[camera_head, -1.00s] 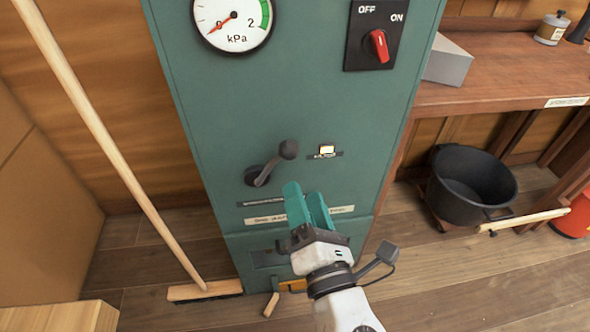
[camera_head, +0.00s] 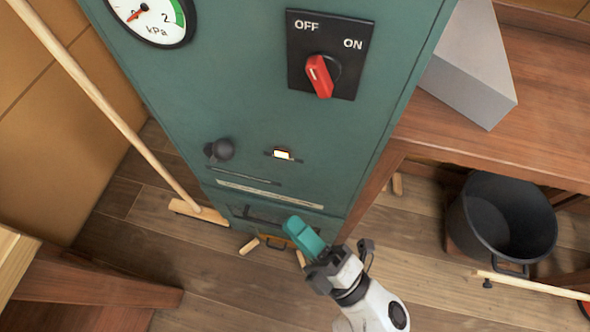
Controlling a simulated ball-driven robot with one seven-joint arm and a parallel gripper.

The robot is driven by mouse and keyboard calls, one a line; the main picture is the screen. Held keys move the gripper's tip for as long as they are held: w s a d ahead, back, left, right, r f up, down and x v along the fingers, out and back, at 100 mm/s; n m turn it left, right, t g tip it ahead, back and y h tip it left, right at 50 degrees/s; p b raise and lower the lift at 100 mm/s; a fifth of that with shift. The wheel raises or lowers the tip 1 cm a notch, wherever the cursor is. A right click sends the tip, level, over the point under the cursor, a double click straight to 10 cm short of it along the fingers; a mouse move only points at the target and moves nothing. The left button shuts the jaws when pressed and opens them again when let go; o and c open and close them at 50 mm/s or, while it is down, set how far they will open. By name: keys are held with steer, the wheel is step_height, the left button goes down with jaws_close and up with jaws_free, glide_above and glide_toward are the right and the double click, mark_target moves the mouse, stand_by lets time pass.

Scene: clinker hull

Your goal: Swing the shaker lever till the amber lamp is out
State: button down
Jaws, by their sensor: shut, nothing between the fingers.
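The shaker lever (camera_head: 219,150) is a dark grey crank with a round knob on the front of the green cabinet (camera_head: 235,95). Seen from above, its knob hides most of its arm. The amber lamp (camera_head: 282,155) to its right is lit, with a bright yellow-white face. My gripper (camera_head: 303,235) has teal fingers that are closed together and empty. In the picture it is below and to the right of the lever, in front of the cabinet's lower part and apart from the lever.
A red rotary switch (camera_head: 320,76) marked OFF and ON and a kPa gauge (camera_head: 150,16) are higher on the cabinet. A broom (camera_head: 110,110) leans at the left. A wooden bench (camera_head: 545,120) with a grey block (camera_head: 470,65) and a black pot (camera_head: 505,220) are at the right.

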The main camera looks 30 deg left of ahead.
glide_toward(218, 154)
steer(key=w+a, duration=0.3)
steer(key=a, duration=0.2)
steer(key=shift+d+r, duration=0.15)
steer(key=shift+r, duration=0.15)
steer(key=shift+r+p, duration=0.1)
steer(key=shift+p, duration=0.25)
